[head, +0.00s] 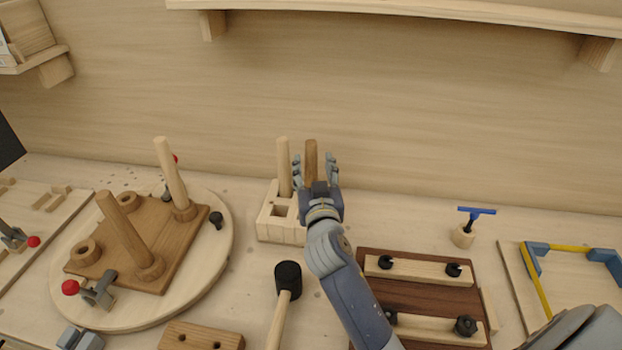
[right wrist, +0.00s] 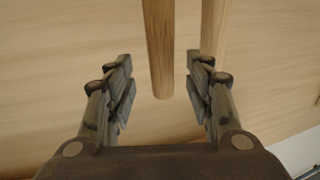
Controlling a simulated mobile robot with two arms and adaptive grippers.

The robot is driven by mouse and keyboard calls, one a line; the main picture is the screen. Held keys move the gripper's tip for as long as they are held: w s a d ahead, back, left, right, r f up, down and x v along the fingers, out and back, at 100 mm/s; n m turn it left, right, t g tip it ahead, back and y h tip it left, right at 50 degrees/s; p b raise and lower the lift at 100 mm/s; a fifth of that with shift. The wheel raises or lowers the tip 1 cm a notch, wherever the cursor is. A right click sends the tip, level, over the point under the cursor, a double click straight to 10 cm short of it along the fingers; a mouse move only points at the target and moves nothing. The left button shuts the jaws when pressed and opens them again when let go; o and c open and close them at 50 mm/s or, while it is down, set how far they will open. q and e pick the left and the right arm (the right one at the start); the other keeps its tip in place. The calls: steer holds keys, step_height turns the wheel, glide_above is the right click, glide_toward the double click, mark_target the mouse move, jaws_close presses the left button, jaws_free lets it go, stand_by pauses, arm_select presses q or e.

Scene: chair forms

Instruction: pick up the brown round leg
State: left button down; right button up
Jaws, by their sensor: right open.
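The brown round leg (head: 311,160) stands upright at the light wooden holder block (head: 280,233), next to a pale round leg (head: 283,168). My right gripper (head: 316,170) is open at the brown leg, with a finger to each side of it in the head view. In the right wrist view the brown leg (right wrist: 159,50) comes down between the spread fingers of my right gripper (right wrist: 160,88), with gaps on both sides. The pale leg (right wrist: 213,28) is behind the right finger there. My gripper hides the brown leg's lower part in the head view. My left gripper is not in view.
A round turntable (head: 215,262) at left carries a brown seat board (head: 188,243) with two legs standing in it and red-tipped clamps. A black-headed mallet (head: 288,278) lies in front of the holder. A dark brown board (head: 415,290) with pale bars is at right.

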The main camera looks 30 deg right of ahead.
mark_target(311, 161)
steer(key=x, duration=0.4)
steer(key=shift+w+f, duration=0.2)
steer(key=shift+w, duration=0.3)
steer(key=c, duration=0.3)
jaws_close()
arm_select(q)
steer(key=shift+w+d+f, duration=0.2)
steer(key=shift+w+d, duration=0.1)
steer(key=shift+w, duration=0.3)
